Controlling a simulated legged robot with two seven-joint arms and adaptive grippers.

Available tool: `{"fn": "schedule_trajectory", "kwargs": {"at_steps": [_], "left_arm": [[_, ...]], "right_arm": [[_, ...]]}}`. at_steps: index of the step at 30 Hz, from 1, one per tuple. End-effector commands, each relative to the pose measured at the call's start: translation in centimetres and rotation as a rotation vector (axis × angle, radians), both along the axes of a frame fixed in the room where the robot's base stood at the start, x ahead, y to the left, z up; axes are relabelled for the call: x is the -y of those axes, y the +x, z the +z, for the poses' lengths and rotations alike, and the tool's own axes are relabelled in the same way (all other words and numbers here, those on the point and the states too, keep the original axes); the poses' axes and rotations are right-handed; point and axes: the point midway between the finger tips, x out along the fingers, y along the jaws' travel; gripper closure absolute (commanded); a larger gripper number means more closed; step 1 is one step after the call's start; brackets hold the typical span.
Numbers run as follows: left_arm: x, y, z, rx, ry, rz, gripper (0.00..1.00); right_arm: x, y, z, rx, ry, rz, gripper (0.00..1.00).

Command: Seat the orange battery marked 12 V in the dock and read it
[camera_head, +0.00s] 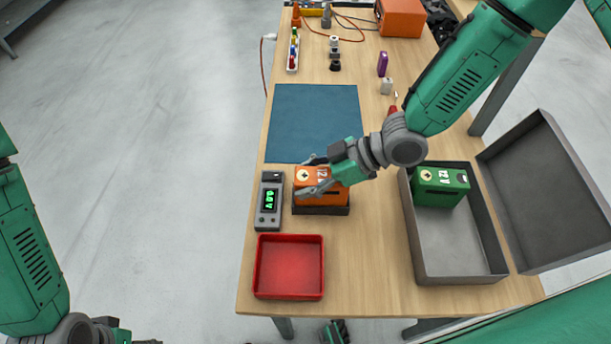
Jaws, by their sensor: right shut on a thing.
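The orange battery (312,199), with white 12 V lettering partly covered, is upright at the middle left of the table. My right gripper (316,176) is shut on it from the right, fingers reaching across its top. The battery is in or just over the dark dock (322,211); I cannot tell whether it is fully down. A grey meter (269,203) stands just left of the dock with a lit green display, which seems to show zero volts. Only a dark part of my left gripper (115,331) shows at the bottom left, away from the table.
A green battery (440,186) stands in a grey box (450,278) with an open lid (545,195) at the right. A red tray (289,265) lies in front of the meter. A blue mat (313,120) is clear. Small items and an orange case (401,17) are at the back.

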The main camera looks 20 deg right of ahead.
Motion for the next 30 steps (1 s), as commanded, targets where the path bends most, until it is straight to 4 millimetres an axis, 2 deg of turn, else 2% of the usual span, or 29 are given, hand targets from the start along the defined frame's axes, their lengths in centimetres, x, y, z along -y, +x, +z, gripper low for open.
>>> {"fn": "schedule_trajectory", "kwargs": {"at_steps": [23, 24, 26, 30], "left_arm": [[0.0, 0.0, -1.1, 0.0, 0.0, 0.0, 0.36], [0.0, 0.0, -1.1, 0.0, 0.0, 0.0, 0.36], [0.0, 0.0, -1.1, 0.0, 0.0, 0.0, 0.36], [0.0, 0.0, -1.1, 0.0, 0.0, 0.0, 0.36]], "right_arm": [[-0.1, 0.1, -1.5, 0.003, 0.003, 0.0, 1.0], [-0.1, 0.1, -1.5, 0.003, 0.003, 0.0, 0.54], [-0.1, 0.1, -1.5, 0.003, 0.003, 0.0, 0.33], [-0.1, 0.1, -1.5, 0.002, 0.002, 0.0, 0.33]]}}
